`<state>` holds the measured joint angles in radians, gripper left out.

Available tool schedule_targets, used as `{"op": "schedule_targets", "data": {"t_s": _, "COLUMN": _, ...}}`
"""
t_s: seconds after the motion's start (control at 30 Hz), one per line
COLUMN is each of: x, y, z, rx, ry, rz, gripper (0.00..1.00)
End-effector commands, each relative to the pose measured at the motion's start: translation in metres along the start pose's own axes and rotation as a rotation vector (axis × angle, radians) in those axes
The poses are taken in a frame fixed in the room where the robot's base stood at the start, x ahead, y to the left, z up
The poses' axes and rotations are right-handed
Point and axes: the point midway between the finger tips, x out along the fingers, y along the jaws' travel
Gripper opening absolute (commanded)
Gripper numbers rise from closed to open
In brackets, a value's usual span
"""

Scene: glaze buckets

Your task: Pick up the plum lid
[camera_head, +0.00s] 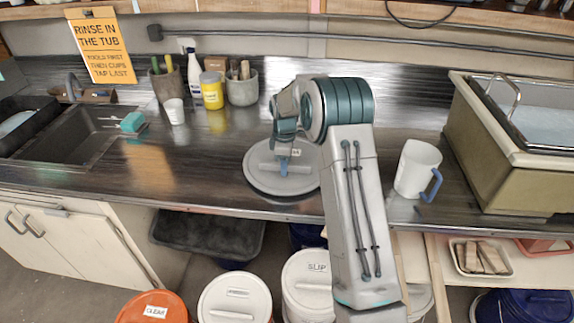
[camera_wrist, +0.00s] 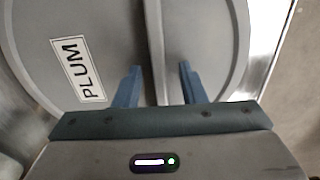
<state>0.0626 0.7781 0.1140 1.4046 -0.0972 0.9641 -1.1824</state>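The plum lid (camera_head: 262,177) is a round grey lid lying on the dark counter, near its front edge. In the wrist view the lid (camera_wrist: 35,45) fills most of the picture and bears a white label reading PLUM (camera_wrist: 78,70). A raised bar handle (camera_wrist: 153,30) crosses its middle. My gripper (camera_wrist: 160,66) is above the lid with its blue fingers apart, one on each side of the handle, with a gap visible on both sides. In the head view my gripper (camera_head: 284,168) points down at the lid's middle, partly hidden by my arm.
A white mug (camera_head: 415,168) with a blue handle and a large tub (camera_head: 495,150) stand to the right. Pots, bottles and a small cup (camera_head: 174,111) stand behind on the left. A sink (camera_head: 70,135) is at far left. Lidded buckets (camera_head: 235,298) stand below the counter.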

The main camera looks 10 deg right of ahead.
Motion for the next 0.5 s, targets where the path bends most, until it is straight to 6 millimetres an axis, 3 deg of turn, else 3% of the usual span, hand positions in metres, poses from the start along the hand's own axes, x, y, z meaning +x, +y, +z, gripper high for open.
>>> {"op": "schedule_targets", "data": {"t_s": 0.33, "x": 0.0014, "y": 0.0, "z": 0.0001, "rx": 0.0, "ry": 0.0, "rz": 0.0, "gripper": 0.37}}
{"op": "schedule_targets", "data": {"t_s": 0.47, "x": 0.0014, "y": 0.0, "z": 0.0, "rx": 0.0, "ry": 0.0, "rz": 0.0, "gripper": 0.04}}
{"op": "schedule_targets", "data": {"t_s": 0.5, "x": 0.0014, "y": 0.0, "z": 0.0, "rx": 0.0, "ry": 0.0, "rz": 0.0, "gripper": 0.0}}
